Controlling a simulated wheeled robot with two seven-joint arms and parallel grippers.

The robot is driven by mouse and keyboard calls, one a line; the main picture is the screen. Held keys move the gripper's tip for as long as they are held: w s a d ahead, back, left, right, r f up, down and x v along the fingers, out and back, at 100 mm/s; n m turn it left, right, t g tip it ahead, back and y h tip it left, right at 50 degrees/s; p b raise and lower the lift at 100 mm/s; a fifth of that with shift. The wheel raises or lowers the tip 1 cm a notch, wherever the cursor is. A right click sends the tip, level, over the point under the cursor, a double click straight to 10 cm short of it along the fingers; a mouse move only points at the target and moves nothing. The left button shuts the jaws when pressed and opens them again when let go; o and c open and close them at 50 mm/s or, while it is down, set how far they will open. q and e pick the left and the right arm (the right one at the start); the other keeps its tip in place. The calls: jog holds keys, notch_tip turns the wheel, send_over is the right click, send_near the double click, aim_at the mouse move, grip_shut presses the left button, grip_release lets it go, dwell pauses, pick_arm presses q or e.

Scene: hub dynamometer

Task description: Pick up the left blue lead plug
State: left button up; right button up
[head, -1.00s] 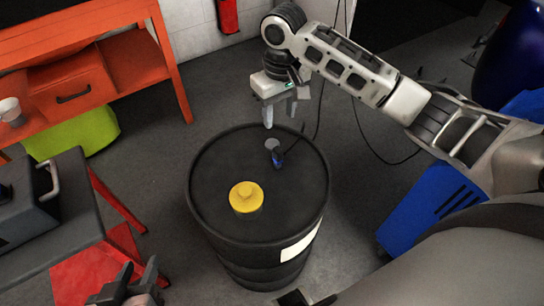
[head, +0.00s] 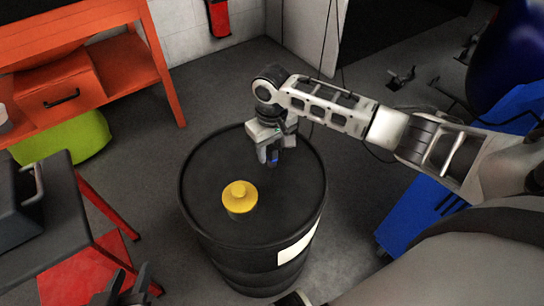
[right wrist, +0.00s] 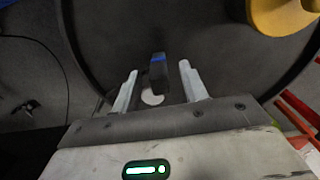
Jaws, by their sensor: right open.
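The blue lead plug (head: 273,158) is a small dark plug with a blue band on the black drum's lid. In the right wrist view the plug (right wrist: 157,72) stands between the two pale fingers, with gaps on both sides. My right gripper (head: 270,152) is open and low over the drum, its fingers around the plug; in the right wrist view the gripper (right wrist: 156,88) shows no finger touching it. The head view partly hides the plug behind the fingers. My left gripper (head: 130,285) is at the bottom left edge, dark and partly cut off; its fingers appear apart.
The black drum (head: 250,240) has a yellow knobbed cap (head: 240,196) on its lid, left of the plug. An orange bench (head: 160,60) and a red-legged table (head: 110,240) stand at left. A dark cable hangs behind my right arm.

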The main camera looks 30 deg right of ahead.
jog(key=shift+f, duration=0.85)
grip_shut()
pick_arm(q)
jog(key=shift+s, duration=0.1)
pick_arm(e)
jog(key=shift+r, duration=0.15)
jog(key=shift+r, duration=0.25)
jog(key=r, duration=0.1)
jog(key=r+p, duration=0.1)
jog(key=r, duration=0.1)
jog(key=shift+s+a+r, duration=0.15)
jog(key=shift+a+r, duration=0.15)
jog(key=shift+a, duration=0.1)
pick_arm(q)
jog(key=r+p, duration=0.1)
jog(key=p, duration=0.2)
jog(key=shift+r, duration=0.4)
pick_arm(e)
jog(key=s+a+r, duration=0.2)
jog(key=a+r, duration=0.1)
jog(key=s+a+r, duration=0.2)
jog(key=a, duration=0.2)
jog(key=s+a+r, duration=0.2)
jog(key=a+r, duration=0.1)
jog(key=a, duration=0.1)
jog(key=shift+s+a+r, duration=0.15)
jog(key=shift+s+r, duration=0.15)
jog(key=shift+r, duration=0.05)
